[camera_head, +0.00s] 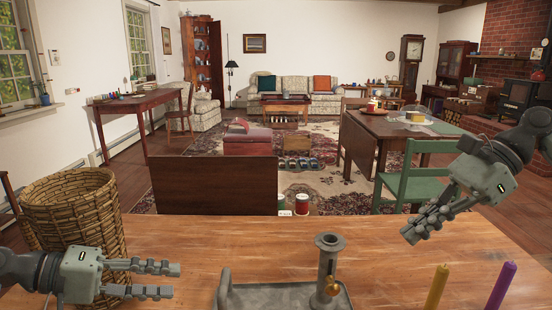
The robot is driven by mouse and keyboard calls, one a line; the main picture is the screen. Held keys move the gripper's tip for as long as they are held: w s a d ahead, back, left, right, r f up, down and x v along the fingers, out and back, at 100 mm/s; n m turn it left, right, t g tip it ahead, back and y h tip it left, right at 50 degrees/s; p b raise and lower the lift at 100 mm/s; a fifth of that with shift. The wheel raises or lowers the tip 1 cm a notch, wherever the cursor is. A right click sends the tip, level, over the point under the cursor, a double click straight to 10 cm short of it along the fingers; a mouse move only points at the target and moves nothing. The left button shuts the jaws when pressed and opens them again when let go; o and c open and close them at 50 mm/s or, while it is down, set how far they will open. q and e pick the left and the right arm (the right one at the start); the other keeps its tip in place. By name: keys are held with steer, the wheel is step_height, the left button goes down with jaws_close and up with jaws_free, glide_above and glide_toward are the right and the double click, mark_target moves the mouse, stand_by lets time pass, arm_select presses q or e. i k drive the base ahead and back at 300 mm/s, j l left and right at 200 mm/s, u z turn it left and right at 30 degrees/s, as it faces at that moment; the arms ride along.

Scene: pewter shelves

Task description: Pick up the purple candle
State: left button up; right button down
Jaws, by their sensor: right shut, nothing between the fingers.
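The purple candle (501,286) stands at the lower right of the head view, above or on the near part of the wooden table, its lower end cut off by the frame edge. My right gripper (412,234) is above the table, up and to the left of the purple candle and apart from it. Its fingers are closed together, pointing down-left, with nothing between them. My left gripper (174,280) is at the lower left, its two fingers spread apart and empty, pointing right, far from the candle.
A yellow candle (436,288) stands just left of the purple one. A grey metal tray (258,298) with an upright tube (327,258) and a brass knob is at the table's front middle. A wicker basket (75,215) is at left. The wooden table (390,262) is bare around mid-right.

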mark_target(509, 270)
steer(key=k, duration=1.5)
